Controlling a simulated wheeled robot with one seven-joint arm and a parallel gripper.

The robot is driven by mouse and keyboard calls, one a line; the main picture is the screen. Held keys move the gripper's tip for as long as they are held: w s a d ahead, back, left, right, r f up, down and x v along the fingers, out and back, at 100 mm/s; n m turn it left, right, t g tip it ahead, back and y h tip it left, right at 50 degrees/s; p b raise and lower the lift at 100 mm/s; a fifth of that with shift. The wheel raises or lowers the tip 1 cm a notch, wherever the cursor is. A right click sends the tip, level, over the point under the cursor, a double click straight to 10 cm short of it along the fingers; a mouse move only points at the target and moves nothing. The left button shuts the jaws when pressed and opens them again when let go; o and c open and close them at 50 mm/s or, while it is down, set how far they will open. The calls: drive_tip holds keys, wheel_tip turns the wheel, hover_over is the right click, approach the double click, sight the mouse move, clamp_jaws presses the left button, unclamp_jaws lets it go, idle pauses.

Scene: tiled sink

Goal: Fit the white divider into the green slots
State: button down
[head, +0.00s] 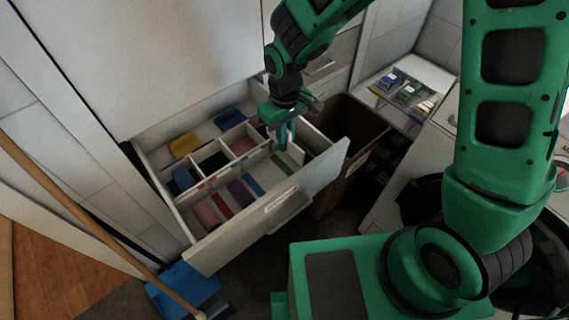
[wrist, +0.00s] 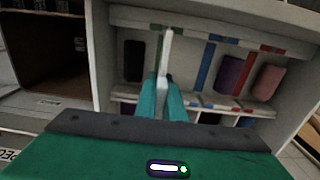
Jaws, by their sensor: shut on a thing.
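The white divider (wrist: 167,50) stands on edge between my gripper's teal fingers in the wrist view. My gripper (wrist: 166,88) is shut on it. Its far end overlaps the drawer's rail beside a green mark (wrist: 156,28); I cannot tell whether it touches or sits in a slot. The fingers hide its near end and part of the near rail. In the head view my gripper (head: 286,136) points down into the right side of the open drawer (head: 318,172). The divider is not clearly visible there.
Blue and red strips cross the drawer floor between rolled cloths, including a purple one (wrist: 229,74) and a pink one (wrist: 269,82). A yellow cloth (head: 185,145) lies at the back. A brown bin (head: 352,125) stands right of the drawer; a broom (head: 90,220) leans left.

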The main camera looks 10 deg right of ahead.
wheel_tip(320, 180, down, 9)
drive_tip(key=shift+f, duration=0.1)
idle(0.4)
drive_tip(key=c, duration=2.2)
unclamp_jaws()
drive_tip(key=shift+o, duration=0.4)
wheel_tip(320, 180, up, 12)
drive_tip(key=shift+r, duration=0.1)
